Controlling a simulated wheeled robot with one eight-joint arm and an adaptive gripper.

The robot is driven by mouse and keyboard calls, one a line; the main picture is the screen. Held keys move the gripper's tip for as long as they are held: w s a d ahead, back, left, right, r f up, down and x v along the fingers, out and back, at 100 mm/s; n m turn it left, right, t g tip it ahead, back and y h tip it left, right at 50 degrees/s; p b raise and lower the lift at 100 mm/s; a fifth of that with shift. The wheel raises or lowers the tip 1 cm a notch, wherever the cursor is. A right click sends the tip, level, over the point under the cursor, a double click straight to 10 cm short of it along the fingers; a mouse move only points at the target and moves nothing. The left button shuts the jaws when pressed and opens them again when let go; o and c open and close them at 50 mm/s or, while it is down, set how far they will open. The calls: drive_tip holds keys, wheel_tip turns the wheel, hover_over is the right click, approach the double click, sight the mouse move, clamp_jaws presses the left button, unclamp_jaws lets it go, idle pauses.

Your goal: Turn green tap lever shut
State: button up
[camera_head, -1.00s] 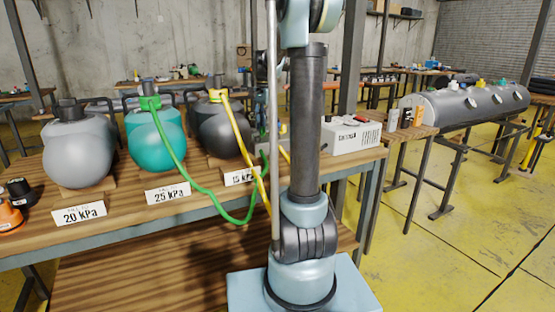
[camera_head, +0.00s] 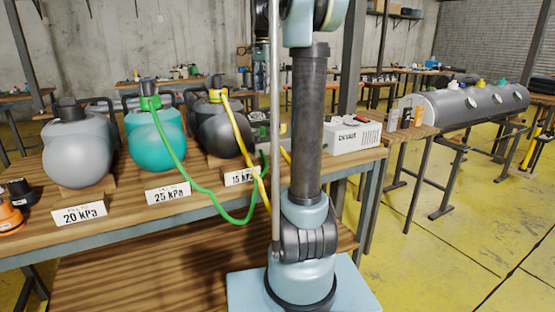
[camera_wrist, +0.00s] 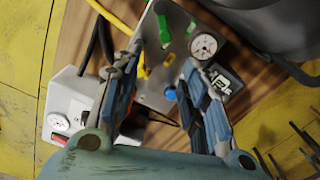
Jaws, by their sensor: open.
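In the wrist view, a grey metal panel (camera_wrist: 152,92) carries the taps. A long green piece (camera_wrist: 164,29), which looks like the green tap lever, lies just beyond my fingertips; a smaller green part sits right of it. My gripper (camera_wrist: 163,62) is open and empty, its fingers spread above the panel. A yellow lever (camera_wrist: 142,68) is by the left fingertip, and a blue knob (camera_wrist: 170,93) lies between the fingers. A round white gauge (camera_wrist: 203,45) is beyond the right fingertip. In the head view my arm largely hides the panel.
The green hose (camera_head: 205,194) runs from the teal ball (camera_head: 156,140), and the yellow hose (camera_head: 235,123) from the dark ball (camera_head: 216,138). A grey ball (camera_head: 78,153) stands left. A white box (camera_head: 352,136) with a gauge sits right on the wooden bench (camera_head: 120,229).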

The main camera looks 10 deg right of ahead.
drive_tip(key=s+f+n, duration=0.2)
drive_tip(key=s+f, duration=0.4)
drive_tip(key=s, duration=0.3)
drive_tip(key=s+f+n+t, duration=0.1)
drive_tip(key=s+f+n, duration=0.2)
drive_tip(key=s+f, duration=0.4)
drive_tip(key=s+f+n, duration=0.3)
drive_tip(key=s+f, duration=0.3)
drive_tip(key=s, duration=0.6)
drive_tip(key=shift+s+a+f+t, duration=0.2)
drive_tip(key=shift+s+a+t, duration=0.1)
drive_tip(key=shift+s+a, duration=0.15)
drive_tip(key=shift+w, duration=0.1)
wheel_tip(320, 180, up, 19)
drive_tip(key=g, duration=0.2)
hover_over(262, 127)
wheel_tip(262, 127, down, 17)
drive_tip(key=shift+w+d+f, duration=0.1)
clamp_jaws()
